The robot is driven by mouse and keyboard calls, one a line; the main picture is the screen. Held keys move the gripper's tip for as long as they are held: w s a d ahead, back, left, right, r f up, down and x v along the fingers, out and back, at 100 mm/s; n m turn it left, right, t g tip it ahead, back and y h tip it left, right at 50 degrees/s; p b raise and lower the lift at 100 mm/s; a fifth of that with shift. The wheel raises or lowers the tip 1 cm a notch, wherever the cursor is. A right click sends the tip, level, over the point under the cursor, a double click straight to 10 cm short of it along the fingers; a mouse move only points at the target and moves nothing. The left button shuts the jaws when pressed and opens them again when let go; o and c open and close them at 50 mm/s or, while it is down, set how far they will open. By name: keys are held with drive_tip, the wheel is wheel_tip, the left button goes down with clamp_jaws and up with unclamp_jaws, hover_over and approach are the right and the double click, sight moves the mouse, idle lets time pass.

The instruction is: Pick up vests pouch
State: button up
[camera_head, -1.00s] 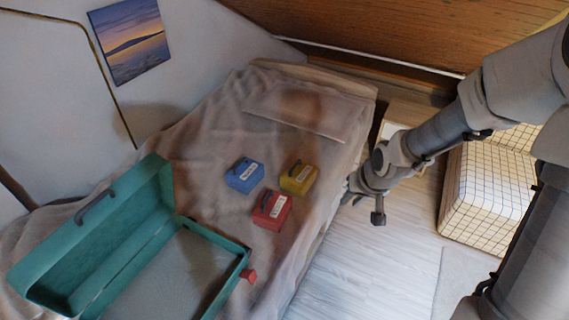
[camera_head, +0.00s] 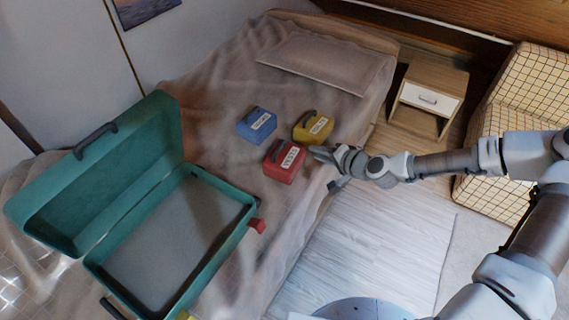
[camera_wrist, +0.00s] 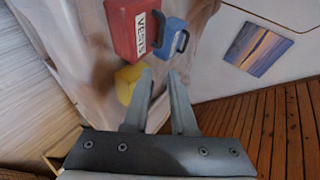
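The vests pouch is a red box-like pouch (camera_head: 284,161) with a dark handle and a white label, lying on the bed. In the wrist view the red pouch (camera_wrist: 132,30) is at the top, and its label reads VESTS. My gripper (camera_head: 318,153) is just right of the red pouch in the head view, near the bed's edge. In the wrist view the fingers of my gripper (camera_wrist: 160,72) are apart with nothing between them. The red pouch is beyond the fingertips; I cannot tell the exact gap.
A yellow pouch (camera_head: 314,127) and a blue pouch (camera_head: 257,125) lie close behind the red one. An open teal suitcase (camera_head: 215,255) takes up the left of the bed. A nightstand (camera_head: 430,97) and a checked armchair (camera_head: 510,110) stand to the right. The floor (camera_head: 385,235) beside the bed is clear.

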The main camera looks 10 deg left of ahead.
drive_tip(key=b, duration=0.2)
approach(283, 144)
drive_tip(key=x, duration=0.3)
drive_tip(key=shift+w+d, duration=0.2)
drive_tip(key=shift+d, duration=0.05)
drive_tip(key=shift+s+b+x, duration=0.25)
drive_tip(key=shift+b+x, duration=0.25)
drive_tip(key=shift+x, duration=2.25)
drive_tip(key=shift+a, duration=0.2)
clamp_jaws()
